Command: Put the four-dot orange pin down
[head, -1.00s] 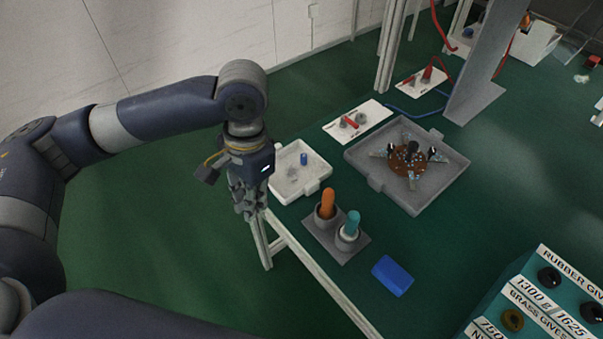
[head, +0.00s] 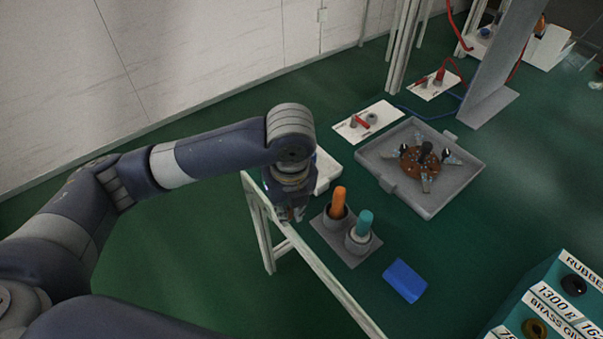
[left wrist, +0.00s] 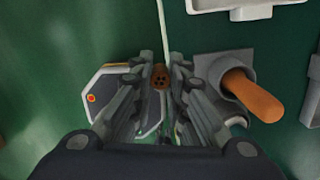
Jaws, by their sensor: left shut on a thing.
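My left gripper (head: 290,212) points down over the bench's near edge, left of a grey two-cup holder (head: 333,240). In the left wrist view its fingers (left wrist: 161,82) are shut on a small orange-brown pin (left wrist: 160,76), whose end face shows several dark dots. In the head view the fingers hide this pin. Another orange pin (head: 338,202) stands in the holder's left cup and also shows in the left wrist view (left wrist: 252,96), apart from my fingers. A teal pin (head: 364,222) stands in the holder's other cup. My right gripper is not in view.
A white tray (head: 326,170) is partly hidden behind my gripper. A grey tray (head: 440,205) with a brown disc lies farther back. A white bench rail (head: 322,273) runs along the near edge.

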